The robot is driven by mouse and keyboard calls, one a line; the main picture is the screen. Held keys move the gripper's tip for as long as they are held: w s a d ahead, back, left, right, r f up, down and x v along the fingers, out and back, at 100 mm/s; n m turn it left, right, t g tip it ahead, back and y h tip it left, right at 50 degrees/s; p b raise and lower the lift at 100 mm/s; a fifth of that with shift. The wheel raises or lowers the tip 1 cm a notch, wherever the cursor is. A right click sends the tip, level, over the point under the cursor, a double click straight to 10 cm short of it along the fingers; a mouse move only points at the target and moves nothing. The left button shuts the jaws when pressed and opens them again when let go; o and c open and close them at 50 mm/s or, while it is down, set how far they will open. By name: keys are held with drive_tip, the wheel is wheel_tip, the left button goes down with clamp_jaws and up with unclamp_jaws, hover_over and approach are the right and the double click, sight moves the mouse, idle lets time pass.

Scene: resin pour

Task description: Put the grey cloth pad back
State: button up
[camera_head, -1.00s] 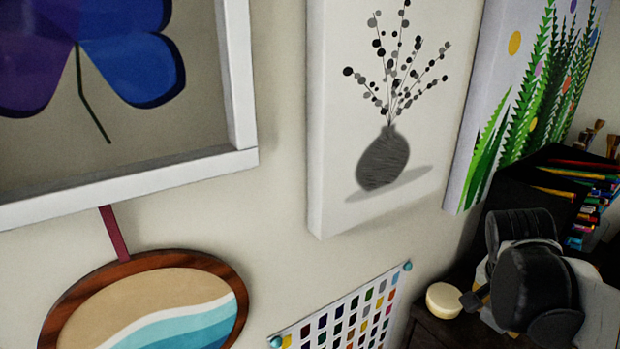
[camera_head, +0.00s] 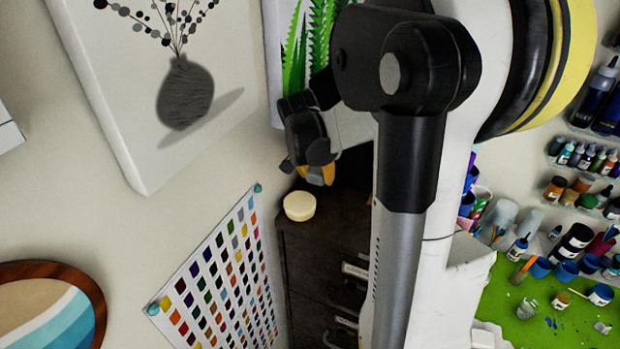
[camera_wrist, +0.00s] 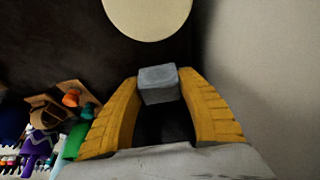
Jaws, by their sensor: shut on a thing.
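The grey cloth pad (camera_wrist: 158,84) is a small grey block between the yellow fingers of my gripper (camera_wrist: 160,90) in the wrist view. My gripper is shut on it. In the head view my gripper (camera_head: 316,173) hangs above the dark cabinet top, close to the wall, with its orange-yellow fingers partly showing.
The dark drawer cabinet (camera_head: 318,262) stands against the wall, beside a colour chart (camera_head: 222,280). A vase canvas (camera_head: 150,85) hangs nearby. Paint bottles (camera_head: 588,157) and a green work surface (camera_head: 540,318) are at the right. My arm hides much of the middle.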

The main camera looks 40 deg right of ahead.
sight(316, 188)
wheel_tip(316, 188, down, 3)
drive_tip(key=shift+w+r, duration=0.1)
drive_tip(key=shift+r, duration=0.1)
drive_tip(key=shift+w+d+f, duration=0.2)
drive_tip(key=shift+w+f, duration=0.1)
drive_tip(key=shift+w, duration=0.05)
drive_tip(key=shift+s, duration=0.1)
drive_tip(key=shift+f, duration=0.2)
drive_tip(key=o, duration=1)
drive_tip(key=shift+r, duration=0.15)
